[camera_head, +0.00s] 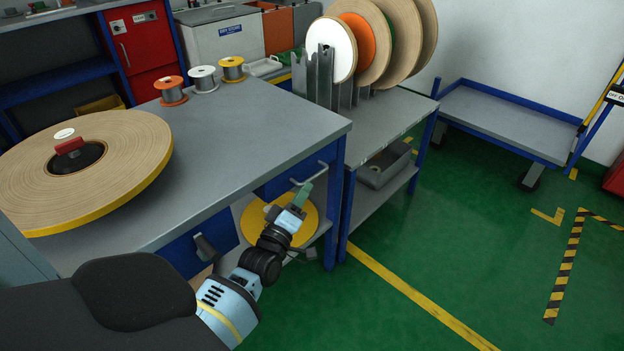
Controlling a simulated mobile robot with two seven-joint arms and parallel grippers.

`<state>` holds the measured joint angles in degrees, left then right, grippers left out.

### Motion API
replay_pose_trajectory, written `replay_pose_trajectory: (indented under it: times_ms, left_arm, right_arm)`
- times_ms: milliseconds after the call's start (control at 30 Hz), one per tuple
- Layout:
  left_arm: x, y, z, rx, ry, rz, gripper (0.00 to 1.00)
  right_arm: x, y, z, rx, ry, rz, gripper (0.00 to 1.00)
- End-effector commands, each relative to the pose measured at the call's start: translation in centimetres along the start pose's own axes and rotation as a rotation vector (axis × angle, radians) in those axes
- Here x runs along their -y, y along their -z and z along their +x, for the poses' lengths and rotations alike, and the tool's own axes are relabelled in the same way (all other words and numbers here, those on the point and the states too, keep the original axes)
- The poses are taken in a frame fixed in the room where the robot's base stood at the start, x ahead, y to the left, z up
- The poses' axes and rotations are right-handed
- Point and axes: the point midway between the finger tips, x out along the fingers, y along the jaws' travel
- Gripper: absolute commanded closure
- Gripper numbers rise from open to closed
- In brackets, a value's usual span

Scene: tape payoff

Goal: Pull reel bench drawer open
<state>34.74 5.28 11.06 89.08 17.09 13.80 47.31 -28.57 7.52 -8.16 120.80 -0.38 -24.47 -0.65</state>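The reel bench (225,135) has a grey top and a blue frame. Its blue drawer front (277,186) sits under the right part of the top edge and looks flush with the frame. A pale bar handle (318,180) stands out from that front. My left gripper (304,193) reaches up from the lower left, its greenish fingertips at or just below the handle. Contact and finger gap are too small to tell. My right gripper is not in view.
A large tape reel (110,165) lies on the bench at left, with several small spools behind. A yellow disc (310,222) is below the drawer. A reel rack stands on the neighbouring table (395,110). Green floor (440,255) is clear to the right; a blue-edged cart (500,115) stands behind.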

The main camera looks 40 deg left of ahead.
Motion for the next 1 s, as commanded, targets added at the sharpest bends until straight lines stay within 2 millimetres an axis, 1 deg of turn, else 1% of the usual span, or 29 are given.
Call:
replay_pose_trajectory:
  times_ms: [33,200,333,500,767,867,1000]
  left_arm:
    - [0.0,0.0,0.9,-0.001,-0.001,0.001,0.69]
    - [0.1,0.0,3.4,0.0,0.0,0.002,0.69]
    - [0.1,-0.1,4.8,0.0,0.0,0.002,0.69]
    - [0.1,0.0,5.7,0.001,0.001,0.002,0.69]
    - [0.1,0.0,5.8,0.001,0.001,0.002,0.69]
    - [0.1,0.0,5.7,0.001,0.001,0.002,0.81]
    - [0.1,0.0,5.7,0.001,0.001,0.002,0.99]
  right_arm:
    - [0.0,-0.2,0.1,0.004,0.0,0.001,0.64]
    - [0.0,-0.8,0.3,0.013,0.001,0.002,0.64]
    - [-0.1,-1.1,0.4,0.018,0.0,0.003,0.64]
    - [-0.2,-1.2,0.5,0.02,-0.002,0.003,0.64]
    - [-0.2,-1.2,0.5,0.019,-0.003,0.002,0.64]
    - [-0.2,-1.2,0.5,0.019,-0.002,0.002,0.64]
    - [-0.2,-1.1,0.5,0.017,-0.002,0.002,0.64]
